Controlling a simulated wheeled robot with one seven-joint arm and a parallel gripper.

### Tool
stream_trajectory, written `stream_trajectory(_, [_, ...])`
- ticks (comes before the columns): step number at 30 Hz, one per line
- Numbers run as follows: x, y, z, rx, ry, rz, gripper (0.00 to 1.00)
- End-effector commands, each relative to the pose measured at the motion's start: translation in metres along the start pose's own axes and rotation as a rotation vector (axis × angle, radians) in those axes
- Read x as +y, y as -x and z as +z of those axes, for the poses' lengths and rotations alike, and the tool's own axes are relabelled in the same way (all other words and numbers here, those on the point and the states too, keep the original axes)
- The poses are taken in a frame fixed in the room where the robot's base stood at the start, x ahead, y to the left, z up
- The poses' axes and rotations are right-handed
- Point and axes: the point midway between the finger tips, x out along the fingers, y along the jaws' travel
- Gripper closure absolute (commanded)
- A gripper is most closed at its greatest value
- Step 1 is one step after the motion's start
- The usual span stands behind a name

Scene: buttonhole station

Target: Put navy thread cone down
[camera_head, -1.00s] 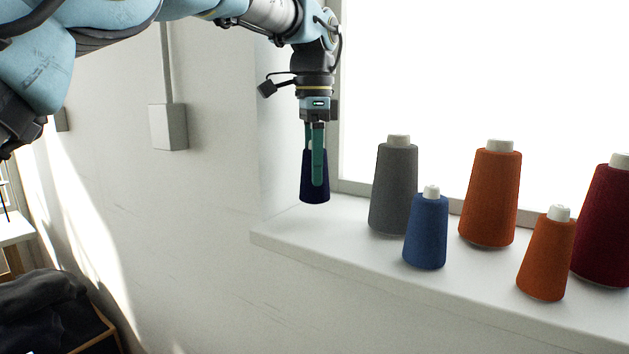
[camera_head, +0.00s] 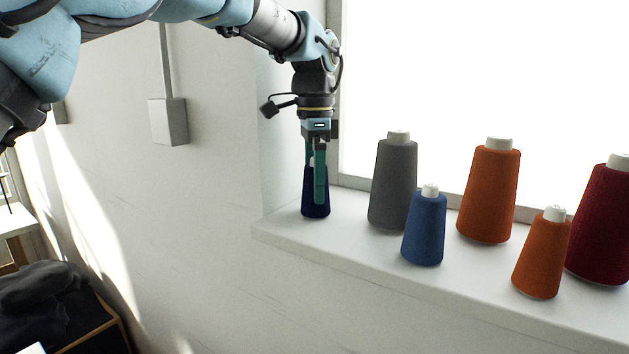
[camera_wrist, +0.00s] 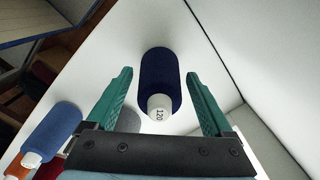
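The navy thread cone (camera_head: 316,208) stands upright at the left end of the white windowsill (camera_head: 275,232), its base appearing to rest on the sill. In the wrist view, the navy cone (camera_wrist: 158,78) shows its white top marked 120. My gripper (camera_head: 318,198) points down around the cone. In the wrist view, the green fingers of my gripper (camera_wrist: 160,75) are open, with a gap on each side of the cone. In the head view, the near finger hides part of the cone.
To the right on the sill stand a grey cone (camera_head: 393,185), a blue cone (camera_head: 425,230), a large orange cone (camera_head: 489,195), a small orange cone (camera_head: 541,258) and a dark red cone (camera_head: 603,225). The window lies behind. The sill's left end is close to the navy cone.

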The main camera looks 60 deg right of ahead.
Motion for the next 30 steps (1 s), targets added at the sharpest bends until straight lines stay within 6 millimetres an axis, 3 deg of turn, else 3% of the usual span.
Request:
stream_trajectory(13, [-0.001, 0.009, 0.000, 0.002, 0.000, -0.002, 0.07])
stream_trajectory(24, [-0.001, 0.081, -0.001, 0.003, 0.000, -0.003, 0.07])
stream_trajectory(30, [0.000, 0.110, -0.001, 0.001, -0.001, -0.001, 0.07])
